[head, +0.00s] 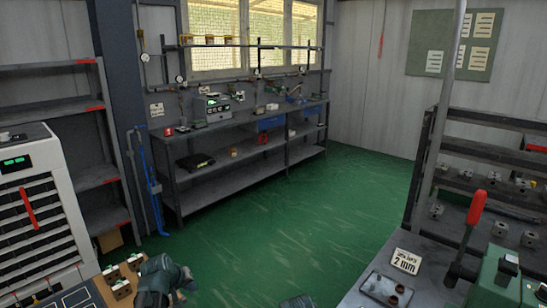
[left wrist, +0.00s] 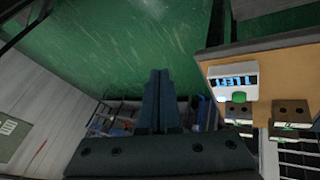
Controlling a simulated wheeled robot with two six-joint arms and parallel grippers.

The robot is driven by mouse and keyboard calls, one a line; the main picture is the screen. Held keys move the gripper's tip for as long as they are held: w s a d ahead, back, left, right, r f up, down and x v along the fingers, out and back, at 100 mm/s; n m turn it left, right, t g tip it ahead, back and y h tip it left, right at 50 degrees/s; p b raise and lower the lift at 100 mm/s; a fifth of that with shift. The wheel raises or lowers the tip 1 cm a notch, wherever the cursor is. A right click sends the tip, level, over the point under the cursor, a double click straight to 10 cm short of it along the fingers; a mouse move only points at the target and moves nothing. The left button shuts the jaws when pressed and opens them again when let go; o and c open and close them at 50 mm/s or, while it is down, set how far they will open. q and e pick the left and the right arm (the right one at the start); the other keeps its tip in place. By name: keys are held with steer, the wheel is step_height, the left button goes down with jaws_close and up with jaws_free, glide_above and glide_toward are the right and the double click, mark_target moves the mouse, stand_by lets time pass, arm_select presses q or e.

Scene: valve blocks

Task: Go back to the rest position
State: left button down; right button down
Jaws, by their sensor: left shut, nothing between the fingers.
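My left gripper (head: 176,287) is low at the bottom left of the head view, beside the valve blocks (head: 119,283). In the left wrist view its two dark fingers (left wrist: 160,98) lie together, with nothing between them. Valve blocks (left wrist: 238,112) with dark holes also show at the right of that view, apart from the fingers. A small dark piece shows at the bottom edge of the head view; I cannot tell what it is. No right gripper fingers show.
A white box with a blue display (left wrist: 232,81) stands by the valve blocks. A white drawer cabinet (head: 45,210) is at left. A bench with a red-handled lever (head: 476,207) and a 2 mm sign (head: 406,261) is at right. Green floor (head: 290,220) lies clear between.

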arm_select(q)
steer(key=s+d+f+m+g+y, duration=0.2)
steer(key=s+d+m+g, duration=0.4)
steer(key=s+d, duration=1.5)
steer(key=s+m, duration=0.2)
steer(key=m, duration=0.1)
steer(key=shift+d+f+g+y+p, duration=0.25)
steer(key=shift+d+g+y+p, duration=0.1)
steer(key=shift+d+g+y, duration=0.05)
